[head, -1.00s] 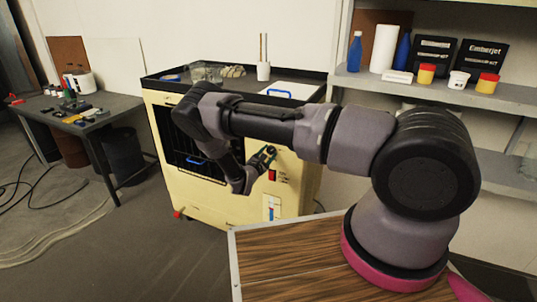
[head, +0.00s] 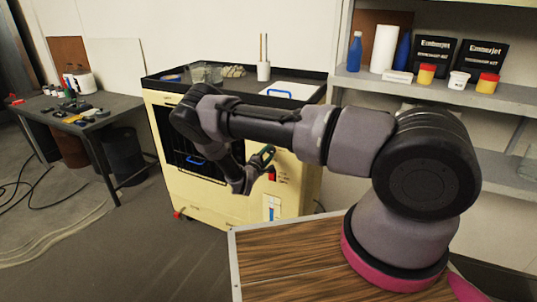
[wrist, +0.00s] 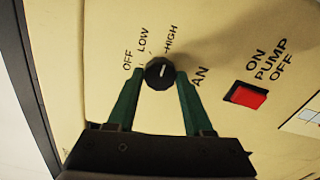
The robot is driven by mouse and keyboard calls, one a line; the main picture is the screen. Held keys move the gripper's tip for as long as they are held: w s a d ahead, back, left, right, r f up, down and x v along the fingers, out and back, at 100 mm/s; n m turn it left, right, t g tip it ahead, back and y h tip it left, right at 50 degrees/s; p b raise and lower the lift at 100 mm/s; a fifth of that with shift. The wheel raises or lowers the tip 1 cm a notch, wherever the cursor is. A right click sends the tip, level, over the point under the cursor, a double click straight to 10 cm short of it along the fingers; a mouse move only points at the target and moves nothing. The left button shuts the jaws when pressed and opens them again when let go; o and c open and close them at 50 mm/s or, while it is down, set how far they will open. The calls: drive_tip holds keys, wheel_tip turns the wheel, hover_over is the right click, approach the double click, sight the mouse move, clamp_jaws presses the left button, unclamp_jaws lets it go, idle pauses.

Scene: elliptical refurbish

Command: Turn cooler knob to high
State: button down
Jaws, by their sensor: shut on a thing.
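The cooler (head: 235,205) is a cream cabinet with a black top, standing ahead of me. In the wrist view its round black knob (wrist: 160,73) has a short white mark and the printed labels OFF, LOW and HIGH above it. The mark looks turned toward the HIGH side, but its exact setting is hard to read. My gripper (wrist: 159,75) has its two green fingers on either side of the knob, shut on it. In the head view my gripper (head: 264,157) is at the cooler's front panel and largely covers the knob.
A red pump switch (wrist: 245,95) is right of the knob. The cooler's top holds a cup (head: 264,72) and a blue-handled white lid (head: 290,90). A wooden worktop (head: 290,262) lies near me. A shelf (head: 440,90) with bottles and tubs stands right.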

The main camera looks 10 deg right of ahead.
idle(0.5)
drive_tip(key=shift+c, duration=1.5)
unclamp_jaws()
drive_tip(key=shift+s+a, duration=0.1)
drive_tip(key=v, duration=1)
drive_tip(key=shift+s+a, duration=0.15)
drive_tip(key=shift+s, duration=0.1)
